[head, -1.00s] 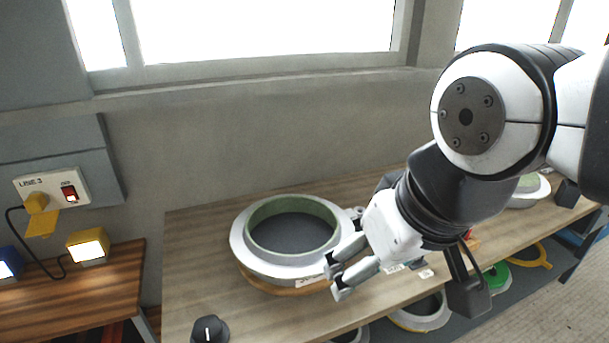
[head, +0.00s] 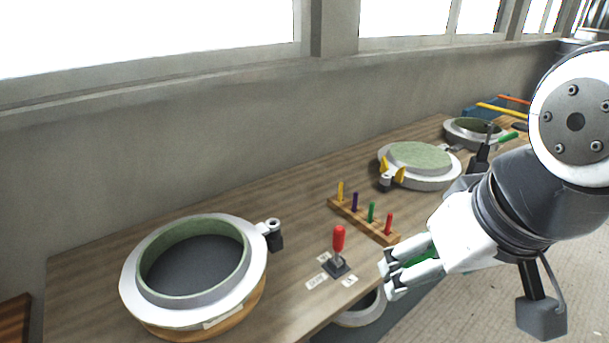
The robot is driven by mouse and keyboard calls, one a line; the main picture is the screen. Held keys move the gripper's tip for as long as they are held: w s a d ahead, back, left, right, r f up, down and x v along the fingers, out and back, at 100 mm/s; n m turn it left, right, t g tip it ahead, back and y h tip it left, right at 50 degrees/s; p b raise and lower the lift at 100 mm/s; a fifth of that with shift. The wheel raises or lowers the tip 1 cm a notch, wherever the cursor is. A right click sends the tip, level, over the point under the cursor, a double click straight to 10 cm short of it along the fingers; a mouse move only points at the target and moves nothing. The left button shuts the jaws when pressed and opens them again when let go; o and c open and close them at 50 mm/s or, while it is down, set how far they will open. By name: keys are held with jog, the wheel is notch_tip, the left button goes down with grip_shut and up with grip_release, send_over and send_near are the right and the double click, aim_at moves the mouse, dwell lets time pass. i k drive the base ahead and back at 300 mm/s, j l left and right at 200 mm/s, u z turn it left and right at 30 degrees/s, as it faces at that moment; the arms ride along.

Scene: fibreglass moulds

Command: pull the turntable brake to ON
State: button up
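The brake lever (head: 338,240) has a red grip on a small dark base and stands nearly upright on the bench, with small white labels around it. Their lettering is too small to read surely. Left of it is the turntable (head: 255,300), a wooden disc bearing a grey-white ring mould (head: 140,290) with a green inner rim. My gripper (head: 388,276) is right of the lever, by the bench's front edge, pointing left. Its two fingers are apart with nothing held between them. It does not touch the lever.
A wooden rack (head: 376,229) with several coloured pegs stands behind the lever. A round mould with a green top (head: 420,156) and another mould (head: 470,131) are farther right. The bench top (head: 100,262) is bare around the turntable. A ring mould (head: 362,312) lies below the front edge.

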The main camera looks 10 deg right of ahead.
aim_at(339, 231)
jog(key=k+j+z, duration=0.15)
jog(key=j+z, duration=0.25)
jog(key=k+j+z, duration=0.15)
jog(key=z, duration=0.25)
